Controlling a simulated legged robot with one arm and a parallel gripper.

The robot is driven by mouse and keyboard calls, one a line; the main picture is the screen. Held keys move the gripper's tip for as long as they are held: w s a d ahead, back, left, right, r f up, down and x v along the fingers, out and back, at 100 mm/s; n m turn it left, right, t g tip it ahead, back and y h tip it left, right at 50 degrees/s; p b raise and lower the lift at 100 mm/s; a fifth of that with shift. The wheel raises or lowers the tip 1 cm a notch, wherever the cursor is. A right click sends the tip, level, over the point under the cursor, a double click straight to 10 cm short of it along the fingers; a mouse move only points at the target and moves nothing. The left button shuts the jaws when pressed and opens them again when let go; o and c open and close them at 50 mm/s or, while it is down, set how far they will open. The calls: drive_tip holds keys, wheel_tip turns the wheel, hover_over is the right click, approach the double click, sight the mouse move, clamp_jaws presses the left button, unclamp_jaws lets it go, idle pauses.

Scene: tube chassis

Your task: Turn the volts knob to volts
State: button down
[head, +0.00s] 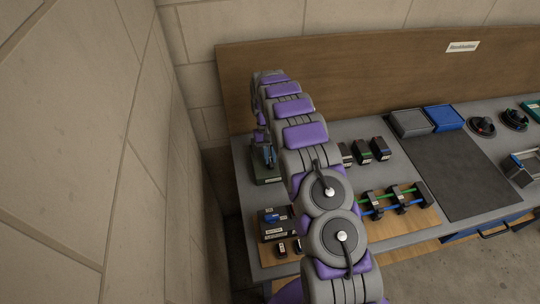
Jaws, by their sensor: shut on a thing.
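My gripper (269,157) is at the far left of the bench, at the end of my purple and grey arm, which reaches away and bends down there. It is small and partly hidden by the arm. It is at the top of a dark green box (266,178) with a pale label on its front. The gripper is shut on what appears to be the volts knob on this box. The knob itself is hidden, so its pointer and markings cannot be read.
Several small dark boxes (380,150) stand right of my arm. A wooden board with rods (425,190) lies nearer. A dark labelled box (272,226) is at front left. A dark mat (445,175) and grey and blue bins (410,123) are further right. A wall closes the left.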

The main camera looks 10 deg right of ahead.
drive_tip(key=shift+w, duration=0.15)
drive_tip(key=c, duration=1.1)
unclamp_jaws()
drive_tip(key=shift+r, duration=0.1)
drive_tip(key=p+v, duration=0.6)
drive_tip(key=v, duration=0.5)
drive_tip(key=shift+w+a+r, duration=0.15)
drive_tip(key=shift+r, duration=0.25)
